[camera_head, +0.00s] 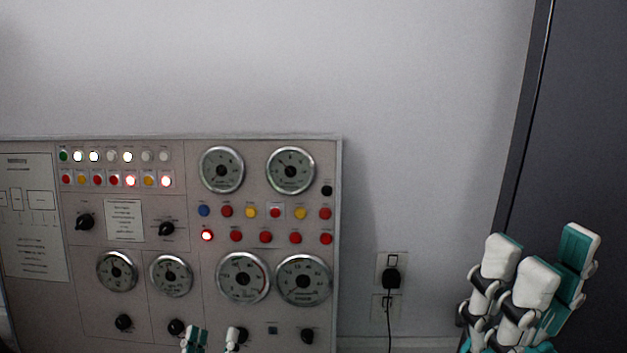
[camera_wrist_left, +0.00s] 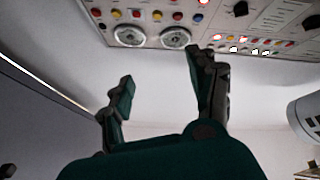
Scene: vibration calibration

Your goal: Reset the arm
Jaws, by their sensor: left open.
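My left gripper (camera_head: 212,339) shows only its fingertips at the bottom edge of the head view, in front of the lower part of the control panel (camera_head: 90,235). In the left wrist view its fingers (camera_wrist_left: 158,68) are spread wide with nothing between them, and the panel shows upside down beyond them. My right gripper (camera_head: 543,262) is at the lower right of the head view, fingers up, apart and empty. It is right of the panel, in front of the wall and the dark cabinet. Most of both arms is out of view.
The panel carries dials (camera_head: 290,170), knobs, coloured buttons and several lit lamps. A wall socket with a black plug (camera_head: 391,278) and its cord is between the panel and my right gripper. A tall dark cabinet (camera_head: 575,130) stands at the right. The upper wall is bare.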

